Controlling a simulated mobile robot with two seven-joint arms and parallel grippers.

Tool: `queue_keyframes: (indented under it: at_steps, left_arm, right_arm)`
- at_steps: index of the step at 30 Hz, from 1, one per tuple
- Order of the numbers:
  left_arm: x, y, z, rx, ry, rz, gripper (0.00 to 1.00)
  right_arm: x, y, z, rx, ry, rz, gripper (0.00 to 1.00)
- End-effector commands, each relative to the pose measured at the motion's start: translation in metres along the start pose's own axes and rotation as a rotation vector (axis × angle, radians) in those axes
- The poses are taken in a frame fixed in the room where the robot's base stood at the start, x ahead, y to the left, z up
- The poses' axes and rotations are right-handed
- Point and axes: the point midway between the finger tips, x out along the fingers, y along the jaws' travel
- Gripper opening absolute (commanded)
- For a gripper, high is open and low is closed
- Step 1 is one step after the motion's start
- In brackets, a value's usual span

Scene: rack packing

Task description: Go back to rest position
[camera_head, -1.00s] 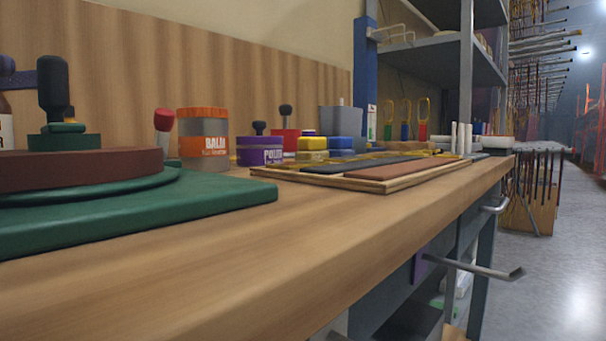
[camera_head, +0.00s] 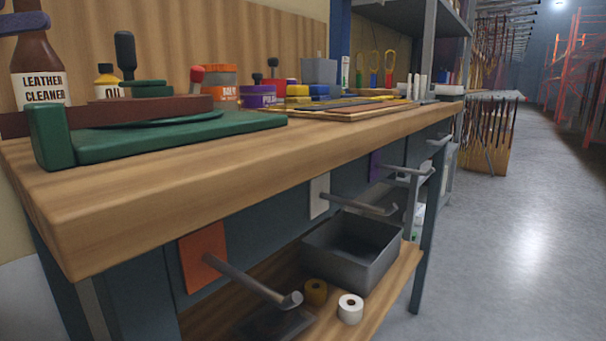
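Neither of my grippers shows in the head view. Whether my grippers hold anything cannot be seen.
A leather cleaner bottle (camera_head: 37,60) stands at the left. Tins and tools line the bench back. Metal hooks (camera_head: 245,283) stick out from the bench front. A grey bin (camera_head: 350,250) and tape rolls (camera_head: 350,308) sit on the lower shelf. The floor (camera_head: 500,260) at right is clear.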

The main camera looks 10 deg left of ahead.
Motion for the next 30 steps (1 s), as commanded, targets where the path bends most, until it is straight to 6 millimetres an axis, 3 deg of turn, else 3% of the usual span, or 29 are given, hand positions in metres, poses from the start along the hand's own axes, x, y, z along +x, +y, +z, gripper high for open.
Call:
queue_keyframes:
  at_steps: [1, 11, 16, 20, 23, 26, 30]
  left_arm:
    - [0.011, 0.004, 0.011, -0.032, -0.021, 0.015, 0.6]
    - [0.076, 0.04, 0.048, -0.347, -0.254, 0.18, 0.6]
    - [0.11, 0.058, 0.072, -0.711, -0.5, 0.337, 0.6]
    - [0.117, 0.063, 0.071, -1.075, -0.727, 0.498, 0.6]
    - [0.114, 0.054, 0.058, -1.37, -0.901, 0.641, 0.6]
    - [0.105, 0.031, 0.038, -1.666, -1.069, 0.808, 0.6]
    - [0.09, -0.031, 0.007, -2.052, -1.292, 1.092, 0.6]
  right_arm:
    - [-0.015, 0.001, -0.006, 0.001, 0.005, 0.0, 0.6]
    - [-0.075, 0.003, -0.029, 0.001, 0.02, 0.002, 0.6]
    - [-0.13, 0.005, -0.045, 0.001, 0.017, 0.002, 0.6]
    - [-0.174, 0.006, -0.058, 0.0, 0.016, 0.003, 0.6]
    - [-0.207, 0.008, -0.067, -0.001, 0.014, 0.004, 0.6]
    - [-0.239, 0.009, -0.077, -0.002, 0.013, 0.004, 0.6]
    - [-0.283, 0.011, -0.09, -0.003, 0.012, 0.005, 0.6]
